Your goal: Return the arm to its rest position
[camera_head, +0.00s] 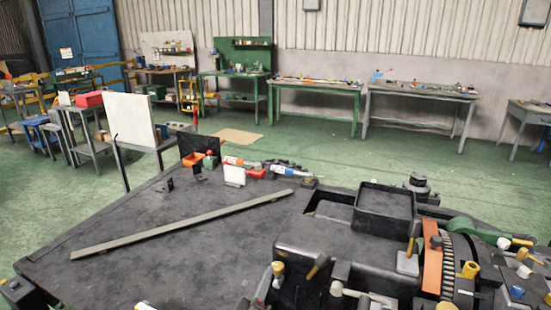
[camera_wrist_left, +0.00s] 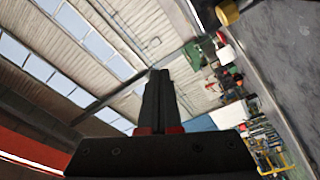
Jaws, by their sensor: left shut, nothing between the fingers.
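My left gripper (camera_wrist_left: 158,98) shows in the left wrist view. Its two dark fingers are together, with red parts at their base, and nothing is held between them. The fingers stand against the ceiling and the far wall of the hall, clear of any object. In the head view I cannot clearly make out the left gripper or its arm; only small unclear parts show at the bottom edge. My right gripper is not seen in either view.
A large dark work table (camera_head: 130,245) fills the front, with a long bar (camera_head: 185,222) across it. A black tray (camera_head: 385,208) and a machine with an orange part (camera_head: 431,260) crowd the right. Green floor (camera_head: 330,160) lies open behind, before the benches (camera_head: 318,86).

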